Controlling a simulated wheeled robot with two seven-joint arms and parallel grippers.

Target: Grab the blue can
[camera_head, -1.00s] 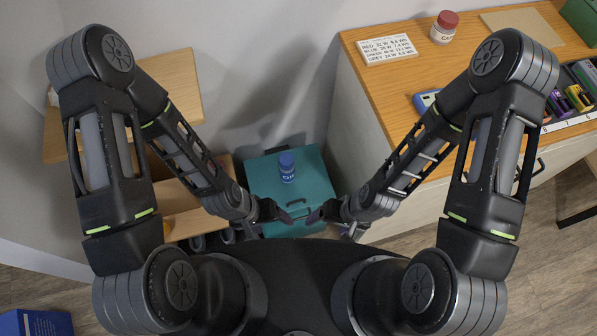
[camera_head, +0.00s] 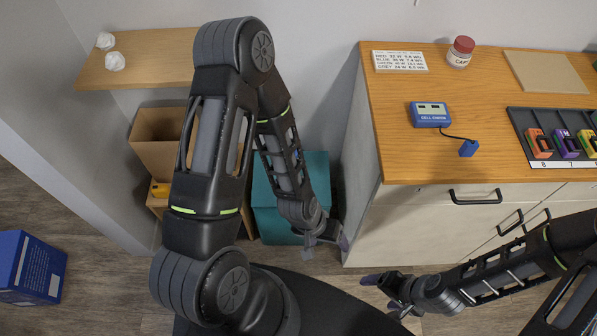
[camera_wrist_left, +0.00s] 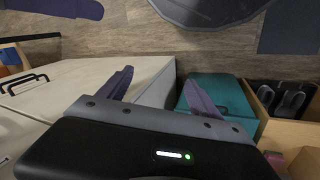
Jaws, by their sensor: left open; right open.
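My left gripper (camera_head: 326,246) is open and empty, beside the front right edge of the teal box and near the cabinet's lower corner. My right gripper (camera_head: 382,296) is open and empty, above the floor in front of the cabinet.
A cardboard box (camera_head: 158,125) stands left, under a wooden shelf (camera_head: 150,60). A blue box (camera_head: 28,268) sits on the floor.

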